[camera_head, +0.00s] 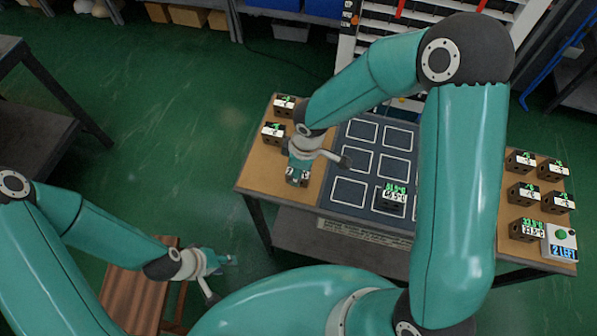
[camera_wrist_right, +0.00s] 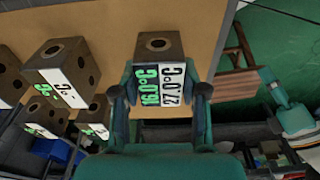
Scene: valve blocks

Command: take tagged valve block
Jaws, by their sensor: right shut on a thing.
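A dark brown valve block (camera_wrist_right: 158,47) with a round hole in its top bears a tag (camera_wrist_right: 161,86) reading 16.0°C in green and 27.0°C in black. My right gripper (camera_wrist_right: 160,105) is shut on this block, a finger on each side, in the wrist view. In the head view my right gripper (camera_head: 298,175) is over the brown left part of the table, and the arm partly covers the block. My left gripper (camera_head: 228,260) hangs away from the table near a wooden stool; its finger opening is too small to tell.
Two tagged blocks (camera_head: 273,133) stand behind the held one. The dark mat (camera_head: 349,192) has white squares; one holds a block (camera_head: 391,200). Several blocks (camera_head: 522,193) stand at right beside a box (camera_head: 561,243) with a green button, reading "2 LEFT". A stool (camera_head: 130,300) stands at lower left.

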